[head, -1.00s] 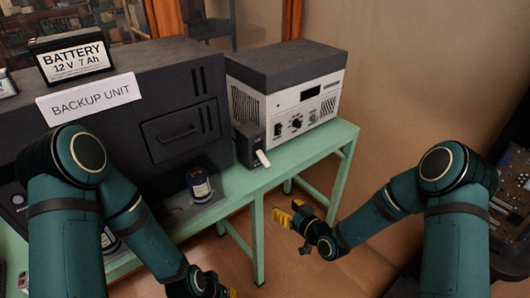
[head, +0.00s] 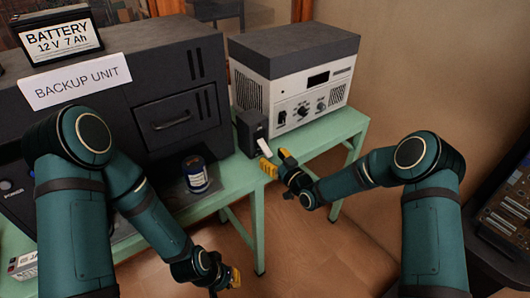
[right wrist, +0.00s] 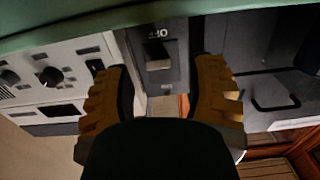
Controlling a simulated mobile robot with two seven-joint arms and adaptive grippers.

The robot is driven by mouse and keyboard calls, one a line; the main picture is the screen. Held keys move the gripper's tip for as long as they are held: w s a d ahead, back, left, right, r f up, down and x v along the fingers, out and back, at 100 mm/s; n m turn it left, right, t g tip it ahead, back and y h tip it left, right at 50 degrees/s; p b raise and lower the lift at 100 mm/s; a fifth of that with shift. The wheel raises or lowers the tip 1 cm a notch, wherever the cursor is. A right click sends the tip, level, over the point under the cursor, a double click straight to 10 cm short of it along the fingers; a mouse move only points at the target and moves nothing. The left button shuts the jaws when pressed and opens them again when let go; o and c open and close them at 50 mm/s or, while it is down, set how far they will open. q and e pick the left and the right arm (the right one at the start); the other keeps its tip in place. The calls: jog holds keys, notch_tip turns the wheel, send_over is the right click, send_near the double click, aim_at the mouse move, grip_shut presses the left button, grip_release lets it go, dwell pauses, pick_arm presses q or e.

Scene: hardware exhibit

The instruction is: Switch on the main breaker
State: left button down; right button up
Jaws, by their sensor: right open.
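The main breaker looks to be the small dark box (head: 252,133) on the green table, between the backup unit and the white-fronted power unit. A pale lever (head: 264,147) sticks out of its front, slanting downward. My right gripper (head: 278,162) is open just in front of the breaker, apart from the lever in the head view. In the right wrist view the grey breaker face (right wrist: 172,72) shows between the two yellow fingers (right wrist: 162,90); the gripper's dark body hides the lower middle. My left gripper (head: 229,279) is low at the front; its jaw state is unclear.
The backup unit (head: 130,110) stands left, with a battery (head: 55,38) and paper sign on top. A dark blue can (head: 196,177) stands before it. The power unit (head: 295,75) is right of the breaker. The green table's (head: 335,132) right end is bare.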

aim_at(269, 154)
jog(key=shift+x, duration=2.3)
jog(key=shift+d, duration=0.1)
grip_shut()
